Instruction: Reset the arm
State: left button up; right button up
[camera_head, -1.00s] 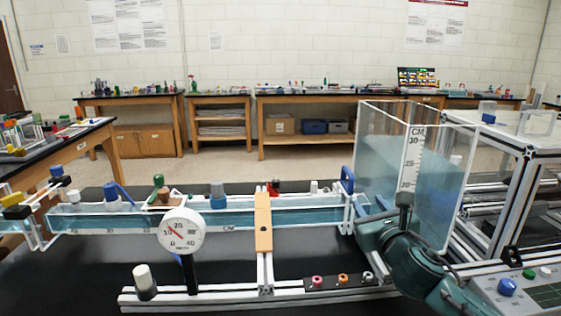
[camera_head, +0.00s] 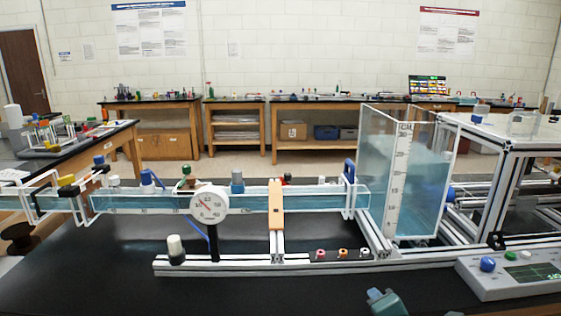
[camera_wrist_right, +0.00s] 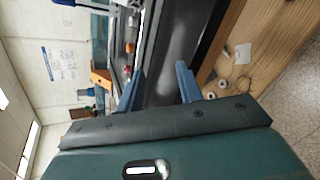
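My right gripper (camera_wrist_right: 158,90) shows in the right wrist view with its two blue fingers spread apart. No object shows between the fingers, and the dark bench lies beyond them. In the head view only a small teal part of my right arm (camera_head: 385,302) shows at the bottom edge, near the front of the black bench (camera_head: 110,280). It is apart from the extrusion frame (camera_head: 330,267). My left gripper is not in view.
A clear water tank (camera_head: 415,180) stands on the right of the bench, joined to a long water channel (camera_head: 330,200). A round gauge (camera_head: 210,203) stands in front of the channel. A control box (camera_head: 510,275) sits at right. The bench's front middle is clear.

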jog(key=s+d+f+m+g, duration=0.1)
jog(key=s+f+m+g, duration=0.45)
jog(key=s+m, duration=0.65)
jog(key=s+f+m+g, duration=0.4)
jog(key=s+f+m, duration=0.3)
jog(key=s+m, duration=0.5)
jog(key=w+a+f+n+t+y, duration=0.3)
jog(key=w+a+f+t, duration=0.1)
jog(key=a+f+t, duration=0.1)
jog(key=shift+w+a+f+n+t+y+p, duration=0.15)
jog(key=shift+a+f+n+t+y+p, duration=0.2)
jog(key=shift+a+t, duration=0.55)
jog(key=shift+d+t, duration=0.25)
dwell(0.6)
